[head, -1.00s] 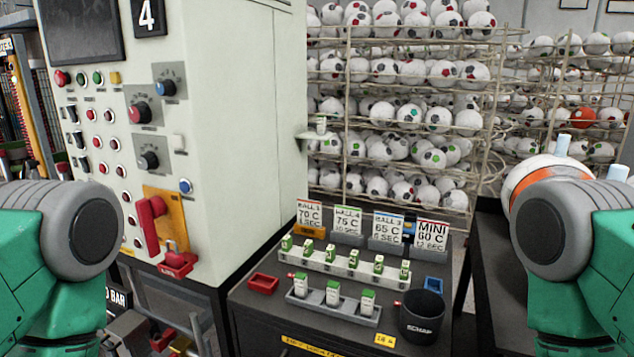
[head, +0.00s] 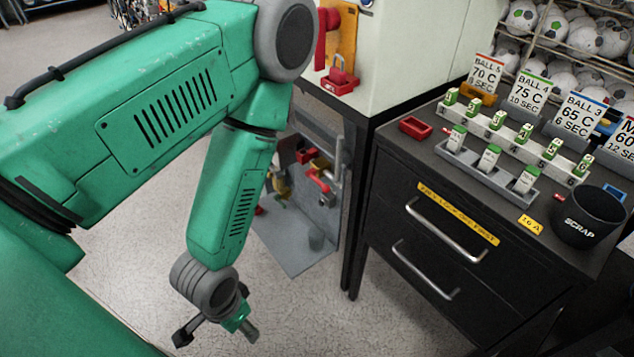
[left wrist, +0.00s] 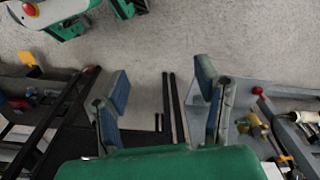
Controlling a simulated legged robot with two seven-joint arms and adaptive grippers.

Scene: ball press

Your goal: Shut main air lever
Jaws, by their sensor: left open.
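Red-handled valve parts (head: 318,172) sit on pipework low under the pale cabinet, partly behind my left arm. I cannot tell for sure which red handle is the main air lever. My left gripper (head: 216,334) hangs below and to the left of this pipework, apart from it. That view also shows a red knob (left wrist: 257,90) and brass-coloured fittings (left wrist: 257,128) to the right of the fingers. My right gripper is out of view.
A grey plate (head: 290,245) carries the pipework near the floor. A black drawer cabinet (head: 450,235) with handles stands to the right, with sample racks, cards and a scrap cup (head: 590,217) on top. A red padlocked part (head: 340,78) is on the pale cabinet. Floor in front is clear.

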